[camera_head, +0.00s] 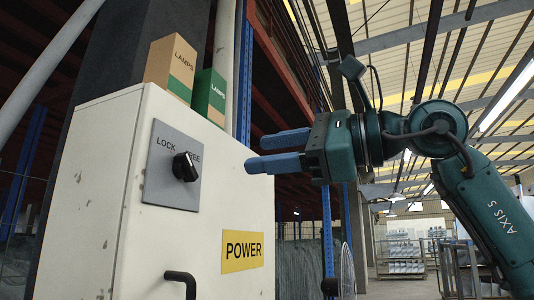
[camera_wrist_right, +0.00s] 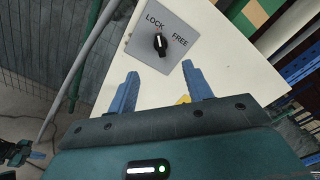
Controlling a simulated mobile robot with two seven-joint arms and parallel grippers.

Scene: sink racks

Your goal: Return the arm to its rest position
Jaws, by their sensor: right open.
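My right gripper (camera_head: 255,152) comes in from the right in the head view. Its two blue fingers are apart, with nothing between them. They point left toward the white cabinet (camera_head: 105,215). A black rotary knob (camera_head: 184,167) sits on a grey plate marked LOCK and FREE on the cabinet. The fingertips are clear of the knob, to its right. In the right wrist view the open fingers (camera_wrist_right: 160,70) point toward the plate, and the knob (camera_wrist_right: 160,44) shows beyond them, untouched. I cannot tell its exact setting.
A yellow POWER label (camera_head: 242,251) and a black handle (camera_head: 181,283) are on the cabinet. Two LAMPS boxes, one brown and green (camera_head: 171,66) and one green (camera_head: 209,96), stand on top. Blue rack posts rise behind. Metal racks (camera_head: 402,257) stand far off at right.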

